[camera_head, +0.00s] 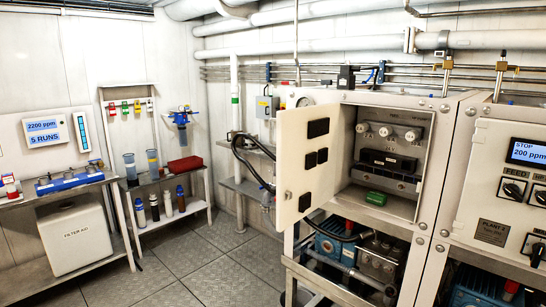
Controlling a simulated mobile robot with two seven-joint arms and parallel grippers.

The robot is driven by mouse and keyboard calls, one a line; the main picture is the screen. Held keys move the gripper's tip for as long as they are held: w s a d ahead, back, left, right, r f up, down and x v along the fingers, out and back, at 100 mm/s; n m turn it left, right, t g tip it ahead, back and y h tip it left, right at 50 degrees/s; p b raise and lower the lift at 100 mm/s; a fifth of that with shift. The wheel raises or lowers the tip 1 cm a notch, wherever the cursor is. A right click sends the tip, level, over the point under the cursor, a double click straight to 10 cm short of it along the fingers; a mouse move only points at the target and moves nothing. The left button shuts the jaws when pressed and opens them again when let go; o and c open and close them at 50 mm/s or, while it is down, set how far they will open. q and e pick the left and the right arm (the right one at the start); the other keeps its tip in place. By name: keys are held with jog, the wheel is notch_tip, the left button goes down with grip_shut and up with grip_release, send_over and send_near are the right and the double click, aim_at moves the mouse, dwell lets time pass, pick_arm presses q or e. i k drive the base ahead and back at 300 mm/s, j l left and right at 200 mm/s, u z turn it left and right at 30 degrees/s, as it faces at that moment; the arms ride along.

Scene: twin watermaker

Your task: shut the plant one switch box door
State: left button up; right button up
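The switch box door (291,160) is a cream panel with several black switch plates. It stands open, swung out to the left of the box opening. The switch box (427,160) is a pale cabinet on a frame right of the middle. Its inside shows a row of round fittings (387,132), a black unit (387,161) and a green item (376,198) on the floor of the box. No label naming this plant is readable. Neither of my grippers is in view.
A second panel marked PLANT 2 (491,231) stands right of the open box, with a display and knobs. A blue pump (335,245) sits below the box. Shelves with bottles (168,204) and a FILTER AID bin (75,240) stand left. The tiled floor (205,262) between is clear.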

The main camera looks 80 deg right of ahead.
aim_at(306, 143)
jog(key=i+z, duration=0.1)
jog(key=z, duration=1.4)
jog(key=i+z, duration=0.1)
jog(key=z, duration=0.35)
jog(key=i+j+z, duration=0.1)
jog(key=z, duration=0.4)
jog(key=j+z, duration=0.2)
jog(key=z, duration=0.25)
jog(key=j+z, duration=0.2)
jog(key=z, duration=0.15)
jog(key=i+j+z, duration=0.1)
jog(key=j+z, duration=0.4)
jog(key=z, duration=0.15)
jog(key=j+z, duration=0.3)
jog(key=j, duration=0.15)
jog(key=k+j+z, duration=0.15)
jog(key=j+z, duration=0.15)
jog(key=j, duration=0.1)
